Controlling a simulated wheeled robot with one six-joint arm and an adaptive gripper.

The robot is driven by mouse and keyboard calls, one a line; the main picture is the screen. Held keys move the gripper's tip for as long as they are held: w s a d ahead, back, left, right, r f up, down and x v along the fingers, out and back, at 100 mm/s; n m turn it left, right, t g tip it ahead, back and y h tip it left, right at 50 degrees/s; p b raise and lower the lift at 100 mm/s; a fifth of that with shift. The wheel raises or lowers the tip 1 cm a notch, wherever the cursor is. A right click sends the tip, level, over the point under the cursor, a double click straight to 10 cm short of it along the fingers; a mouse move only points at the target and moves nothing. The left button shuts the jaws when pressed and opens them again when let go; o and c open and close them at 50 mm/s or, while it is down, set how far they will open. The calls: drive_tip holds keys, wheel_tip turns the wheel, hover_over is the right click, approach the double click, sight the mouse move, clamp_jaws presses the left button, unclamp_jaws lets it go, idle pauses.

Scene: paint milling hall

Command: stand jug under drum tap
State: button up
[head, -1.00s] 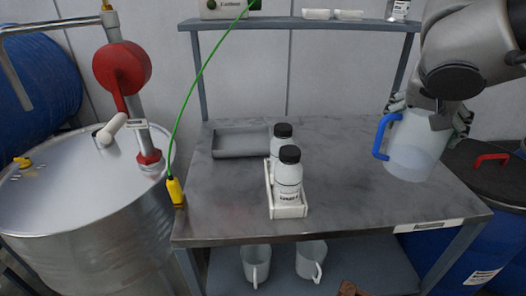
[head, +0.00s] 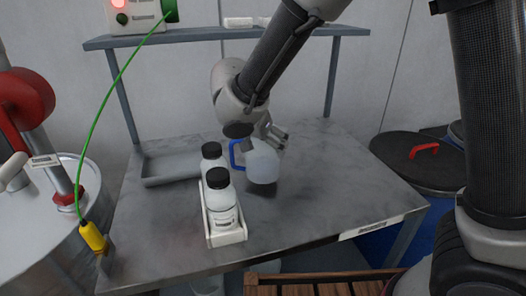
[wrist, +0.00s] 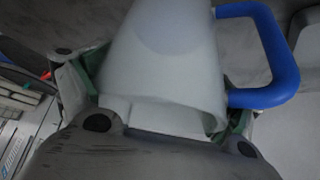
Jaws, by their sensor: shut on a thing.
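A translucent white jug with a blue handle (head: 262,163) is held by my gripper (head: 266,140) over the middle of the grey bench. It looks upright and slightly above the bench top, with a shadow below it. In the wrist view the jug (wrist: 160,70) fills the space between the fingers, and its blue handle is at the right. A steel drum (head: 45,215) stands at the left, partly cut off. A red fitting (head: 28,100) and an upright pipe rise from its lid. I cannot make out a tap outlet on the drum.
A white rack (head: 228,236) with two black-capped bottles (head: 222,200) stands just left of the jug. A grey tray (head: 168,167) lies behind. A green cable with a yellow clamp (head: 93,237) hangs by the bench's left edge. The bench's right side is clear.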

drive_tip(key=shift+f, duration=1.15)
drive_tip(key=shift+f, duration=0.1)
drive_tip(key=o, duration=1)
drive_tip(key=v, duration=1.2)
